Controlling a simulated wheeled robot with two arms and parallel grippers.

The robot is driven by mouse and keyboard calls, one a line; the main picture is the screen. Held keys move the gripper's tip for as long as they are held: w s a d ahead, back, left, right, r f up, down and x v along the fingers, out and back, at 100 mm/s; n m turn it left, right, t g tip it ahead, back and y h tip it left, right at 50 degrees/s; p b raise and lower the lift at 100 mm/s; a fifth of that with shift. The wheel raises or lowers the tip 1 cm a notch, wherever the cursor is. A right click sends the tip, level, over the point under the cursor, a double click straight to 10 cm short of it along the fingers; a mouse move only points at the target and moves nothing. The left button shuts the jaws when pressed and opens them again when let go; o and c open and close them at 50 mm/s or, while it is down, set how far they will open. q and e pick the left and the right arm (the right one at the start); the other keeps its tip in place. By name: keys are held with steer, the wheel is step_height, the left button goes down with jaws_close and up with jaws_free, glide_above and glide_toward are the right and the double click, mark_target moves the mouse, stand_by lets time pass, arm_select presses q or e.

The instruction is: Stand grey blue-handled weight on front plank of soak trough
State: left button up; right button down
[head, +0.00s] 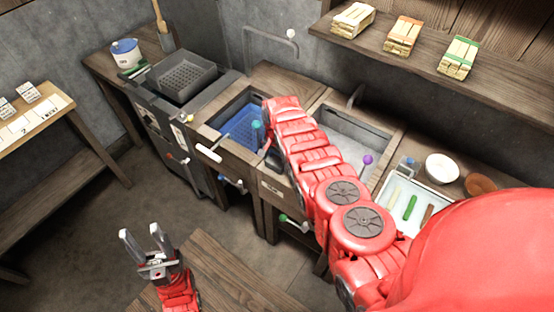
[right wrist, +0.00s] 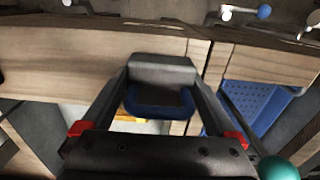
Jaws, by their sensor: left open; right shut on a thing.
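The grey weight (right wrist: 160,70) with its blue handle (right wrist: 160,103) is between the fingers of my right gripper (right wrist: 162,84), which is shut on it. The weight shows against a wooden plank (right wrist: 60,58); I cannot tell whether it touches it. In the head view my right arm reaches over the wooden trough bench, and the weight is mostly hidden at its end. One trough there holds a blue perforated basket (head: 240,128); another has a pale basin (head: 352,135). I cannot tell which is the soak trough. My left gripper (head: 140,232) is open and empty, low over the floor.
A tray (head: 393,203), a white bowl (head: 442,167) and a dark grey basket (head: 185,76) flank the troughs.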

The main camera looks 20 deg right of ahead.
jaws_free()
steer(key=shift+w+d, duration=0.1)
steer(key=shift+d+f, duration=0.15)
steer(key=shift+d, duration=0.05)
step_height(320, 180, up, 4)
steer(key=p, duration=0.4)
steer(key=shift+a+r, duration=0.15)
steer(key=shift+r, duration=0.1)
step_height(320, 180, up, 2)
steer(key=shift+r+p, duration=0.1)
steer(key=shift+p, duration=0.7)
steer(key=shift+r, duration=0.2)
step_height(320, 180, up, 2)
steer(key=shift+r+b, duration=0.25)
steer(key=shift+b, duration=0.2)
steer(key=shift+w+r+b, duration=0.1)
steer(key=shift+r+b, duration=0.35)
steer(key=shift+r, duration=1)
